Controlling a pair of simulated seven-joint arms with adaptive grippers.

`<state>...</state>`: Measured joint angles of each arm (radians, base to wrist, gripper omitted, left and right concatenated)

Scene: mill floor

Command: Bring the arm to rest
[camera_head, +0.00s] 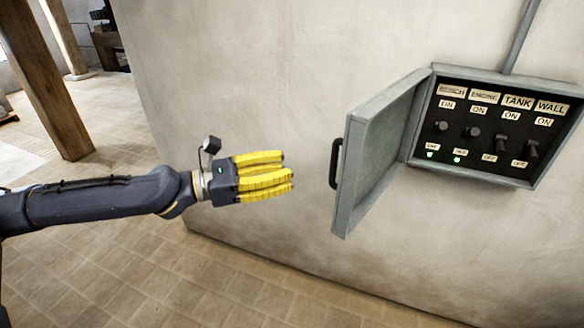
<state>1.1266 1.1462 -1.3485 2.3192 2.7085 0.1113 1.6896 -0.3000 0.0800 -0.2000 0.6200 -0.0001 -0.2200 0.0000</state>
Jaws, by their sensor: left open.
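My left arm comes in from the left, stretched out nearly level. My left gripper (290,178) has yellow fingers that point right, and it is open and empty. It is in front of the wall, to the left of the open cabinet door and apart from its handle. My right gripper does not show.
A grey switch cabinet (432,120) is fixed on the plaster wall (250,70). Its door (382,150) stands open to the left, with a black handle (336,163). Inside are several switches and two green lights. A wooden post (45,80) and tiled floor (110,270) are at left.

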